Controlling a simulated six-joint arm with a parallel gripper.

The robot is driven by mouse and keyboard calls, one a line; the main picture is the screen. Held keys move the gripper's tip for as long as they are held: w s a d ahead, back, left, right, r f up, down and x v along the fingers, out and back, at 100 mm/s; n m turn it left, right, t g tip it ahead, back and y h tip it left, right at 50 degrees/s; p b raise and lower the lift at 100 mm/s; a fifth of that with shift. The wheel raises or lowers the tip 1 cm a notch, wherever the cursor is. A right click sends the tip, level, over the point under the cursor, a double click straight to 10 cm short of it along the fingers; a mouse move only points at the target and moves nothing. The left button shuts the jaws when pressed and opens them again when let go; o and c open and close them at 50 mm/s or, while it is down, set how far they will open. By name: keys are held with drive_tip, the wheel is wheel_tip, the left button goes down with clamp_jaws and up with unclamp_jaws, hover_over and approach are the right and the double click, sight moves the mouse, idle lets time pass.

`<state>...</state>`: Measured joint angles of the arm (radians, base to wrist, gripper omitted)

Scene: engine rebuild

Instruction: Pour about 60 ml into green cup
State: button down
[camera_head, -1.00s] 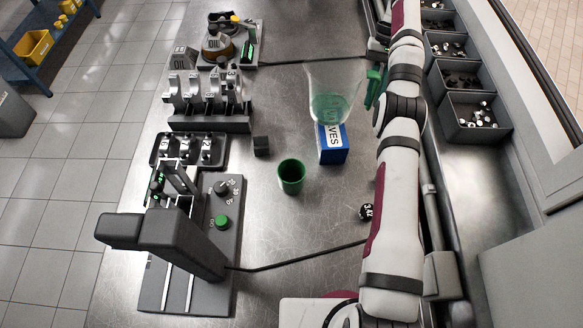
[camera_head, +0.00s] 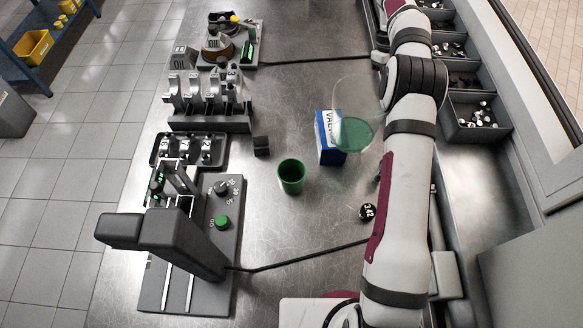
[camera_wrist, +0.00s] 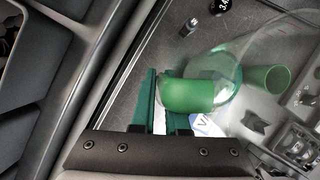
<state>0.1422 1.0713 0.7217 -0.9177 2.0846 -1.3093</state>
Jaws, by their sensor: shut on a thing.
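A clear vessel (camera_head: 353,104) holding green liquid (camera_head: 355,133) hangs above the table, beside my arm in the head view. The green cup (camera_head: 291,176) stands upright on the table, left of and apart from the vessel. It also shows in the wrist view (camera_wrist: 269,80). No liquid stream is visible.
A blue-and-white box (camera_head: 331,152) stands partly behind the vessel. A small dark block (camera_head: 261,146) lies left of the cup, and a dark marked piece (camera_head: 367,212) lies to its lower right. A machine with a green button (camera_head: 222,222) is at lower left. Grey bins (camera_head: 478,133) line the right.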

sight(374, 86)
drive_tip(key=r+h, duration=0.1)
drive_tip(key=a+r+t+h, duration=0.1)
drive_tip(key=r, duration=0.1)
drive_tip(key=s+a+r+t+h, duration=0.1)
drive_tip(key=shift+r+m, duration=0.25)
drive_tip(key=shift+m, duration=0.15)
drive_tip(key=s+a+r+h, duration=0.1)
drive_tip(key=a+r+t+h, duration=0.1)
drive_tip(key=h, duration=0.1)
drive_tip(key=s+a+r+m+t+h, duration=0.1)
drive_tip(key=a, duration=0.1)
drive_tip(key=shift+s+r+h, duration=0.2)
drive_tip(key=shift+s+h, duration=0.1)
drive_tip(key=shift+s+a+r+m+t+h, duration=0.25)
drive_tip(key=shift+s+a+t+h, duration=0.2)
drive_tip(key=shift+a+h, duration=0.4)
drive_tip(key=shift+s+a+r+m+t+h, duration=0.15)
drive_tip(key=shift+s+a+m+t+h, duration=0.25)
drive_tip(key=shift+a+h, duration=0.45)
drive_tip(key=shift+s+a+f+h, duration=0.25)
drive_tip(key=shift+s+f+h, duration=0.05)
drive_tip(key=shift+h, duration=0.1)
drive_tip(key=shift+s+a+m+h, duration=0.25)
drive_tip(key=shift+s+a+h, duration=0.2)
drive_tip(key=shift+a, duration=0.3)
